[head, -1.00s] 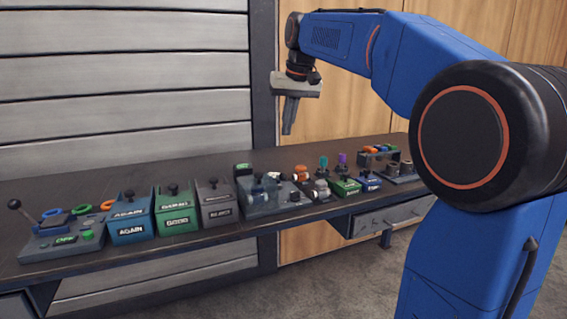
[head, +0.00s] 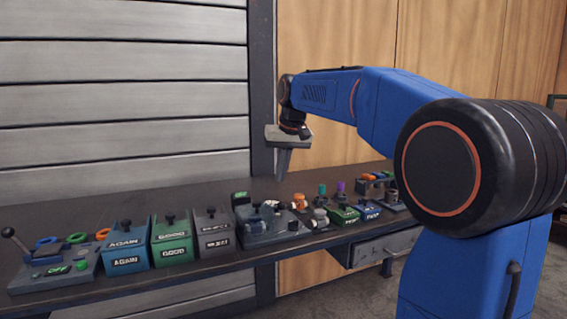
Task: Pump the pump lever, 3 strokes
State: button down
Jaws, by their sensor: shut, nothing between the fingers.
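A lever with a black ball knob (head: 8,232) leans up and left from a grey fixture (head: 30,284) at the far left end of the bench. It is the only long lever I can make out, and I cannot tell for sure that it is the pump lever. My gripper (head: 282,173) points down above the back of the bench, right of the middle. It is shut and empty, well to the right of that lever and touching nothing. A grey pipe fixture (head: 262,238) stands in front of and below it.
Blue (head: 127,260), green (head: 174,247) and grey (head: 216,240) knobbed boxes stand in a row between the lever and the pipe fixture. Small coloured parts crowd the bench's right end. The bench top (head: 130,203) is bare behind the boxes.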

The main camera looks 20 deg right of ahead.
aim_at(278, 206)
jog(key=shift+s+a+f, duration=0.15)
jog(key=shift+s+f, duration=0.2)
jog(key=shift+f, duration=0.5)
jog(key=shift+s+a+f, duration=0.1)
jog(key=shift+s+f, duration=0.3)
jog(key=shift+f, duration=0.45)
jog(key=shift+s+a+f, duration=0.15)
jog(key=shift+s+f, duration=0.2)
jog(key=shift+f, duration=0.5)
